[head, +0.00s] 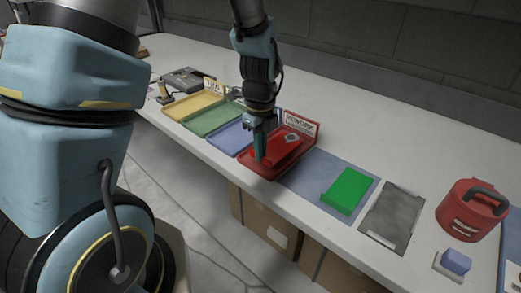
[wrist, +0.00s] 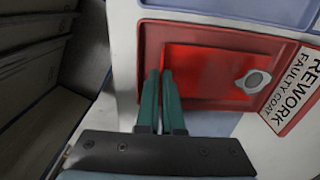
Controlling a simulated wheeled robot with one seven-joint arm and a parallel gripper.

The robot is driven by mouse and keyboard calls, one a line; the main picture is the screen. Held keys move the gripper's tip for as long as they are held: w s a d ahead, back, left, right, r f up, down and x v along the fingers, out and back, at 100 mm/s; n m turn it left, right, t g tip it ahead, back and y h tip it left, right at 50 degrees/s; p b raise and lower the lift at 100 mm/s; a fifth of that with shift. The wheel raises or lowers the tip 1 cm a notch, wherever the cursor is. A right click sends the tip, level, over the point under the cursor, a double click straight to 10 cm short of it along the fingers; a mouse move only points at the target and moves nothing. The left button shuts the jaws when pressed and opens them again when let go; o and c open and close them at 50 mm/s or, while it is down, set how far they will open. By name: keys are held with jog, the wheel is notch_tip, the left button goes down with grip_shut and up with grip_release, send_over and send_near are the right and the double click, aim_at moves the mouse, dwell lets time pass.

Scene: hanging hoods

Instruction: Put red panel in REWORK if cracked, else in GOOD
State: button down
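The red panel (head: 284,149) is at the red tray (head: 262,172) with the REWORK sign (head: 299,124). In the wrist view the panel (wrist: 210,70) shows a grey oval patch with a paler rim; I see no clear crack line. My gripper (head: 259,150) points down at the panel's left edge. In the wrist view its green fingers (wrist: 160,75) are close together, with the panel's edge between their tips. The panel appears held within the tray's outline; whether it touches the tray floor is unclear. The sign also reads FAULTY COAT (wrist: 292,92).
Blue (head: 231,137), green (head: 212,119) and yellow (head: 193,104) trays stand left of the red one. A green panel (head: 346,190) lies on a blue mat (head: 309,179) to the right. Beyond are a grey plate (head: 391,217) and a red lidded container (head: 470,211).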

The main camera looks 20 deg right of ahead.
jog(key=shift+f+b, duration=0.45)
jog(key=shift+f, duration=0.2)
dwell(0.3)
jog(key=c, duration=1)
grip_release()
notch_tip(320, 180, up, 10)
jog(key=r+b, duration=0.1)
jog(key=a+n, duration=0.8)
jog(key=n, duration=0.1)
jog(key=w+a+f+n+t, duration=0.1)
jog(key=a+n, duration=0.8)
jog(key=n, duration=0.1)
jog(key=a+f+n, duration=0.1)
jog(key=a+n, duration=0.7)
jog(key=n, duration=0.2)
jog(key=shift+w+a+f+t, duration=0.15)
jog(key=shift+a+t, duration=0.05)
jog(key=shift+t, duration=0.1)
